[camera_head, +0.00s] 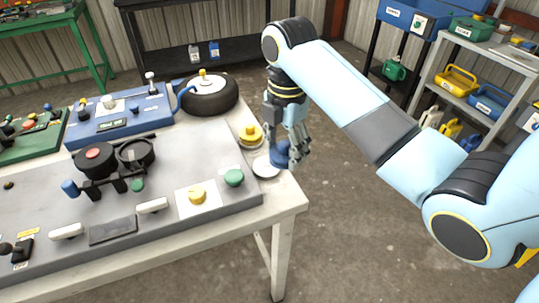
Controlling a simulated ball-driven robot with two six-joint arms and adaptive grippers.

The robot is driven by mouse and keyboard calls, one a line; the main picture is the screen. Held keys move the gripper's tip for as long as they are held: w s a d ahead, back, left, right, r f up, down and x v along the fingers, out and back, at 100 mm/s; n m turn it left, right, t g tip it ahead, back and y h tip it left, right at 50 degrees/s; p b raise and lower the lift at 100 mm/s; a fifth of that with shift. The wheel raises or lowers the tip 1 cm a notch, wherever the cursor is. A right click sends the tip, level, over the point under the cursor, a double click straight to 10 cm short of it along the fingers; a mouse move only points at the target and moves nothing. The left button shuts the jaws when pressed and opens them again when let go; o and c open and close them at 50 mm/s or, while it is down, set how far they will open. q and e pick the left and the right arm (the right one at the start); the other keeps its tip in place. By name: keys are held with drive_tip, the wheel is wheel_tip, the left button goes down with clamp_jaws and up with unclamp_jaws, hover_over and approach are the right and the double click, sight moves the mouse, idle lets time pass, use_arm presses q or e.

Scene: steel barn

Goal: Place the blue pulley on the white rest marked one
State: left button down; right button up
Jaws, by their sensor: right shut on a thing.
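My right gripper (289,148) points down near the right edge of the table and is shut on the blue pulley (280,157). The fingers partly cover the pulley. A white round rest (265,167) lies on the tabletop just left of and below the pulley in the picture. The pulley overlaps its right edge in view; I cannot tell whether they touch. No mark on this rest can be read. My left gripper is not in view.
A yellow round piece (250,134) sits close behind the white rest. A grey panel (228,150) with knobs and handles fills the table to the left. Open floor lies right of the table (290,195).

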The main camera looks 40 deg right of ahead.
hover_over(266, 166)
wheel_tip(266, 166, down, 4)
drive_tip(key=shift+f+b, duration=0.1)
drive_tip(key=shift+b, duration=0.25)
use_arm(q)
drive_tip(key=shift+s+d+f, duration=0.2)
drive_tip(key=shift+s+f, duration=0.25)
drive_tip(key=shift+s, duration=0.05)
use_arm(e)
drive_tip(key=shift+f, duration=2)
drive_tip(key=shift+f, duration=0.1)
drive_tip(key=o, duration=1.3)
drive_tip(key=shift+c, duration=0.2)
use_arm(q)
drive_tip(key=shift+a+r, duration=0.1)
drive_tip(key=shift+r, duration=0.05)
use_arm(e)
wheel_tip(266, 166, up, 12)
drive_tip(key=shift+s, duration=0.1)
